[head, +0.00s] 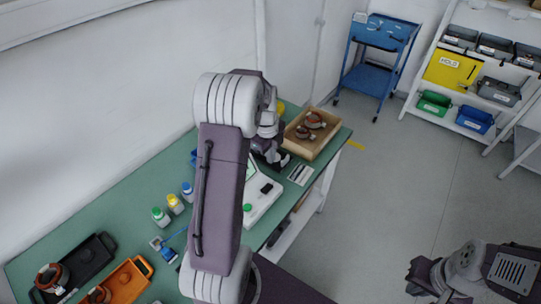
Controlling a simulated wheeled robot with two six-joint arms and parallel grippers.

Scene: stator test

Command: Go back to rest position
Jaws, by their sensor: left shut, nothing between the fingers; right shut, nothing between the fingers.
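My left arm rises through the middle of the head view and bends over the bench. My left gripper (282,161) is shut and empty, beside the near left side of a cardboard box (325,148) and above a white test device (262,203). The arm hides part of the bench and device. My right gripper (416,278) is at the lower right, over the floor and away from the bench; it is shut and holds nothing. Copper stators (311,125) lie in the cardboard box.
The green bench (120,215) carries several small bottles (175,203), a black tray (92,262) and an orange tray (135,272), with a stator in each. A blue cart (376,62) and a shelf of bins (452,68) stand behind.

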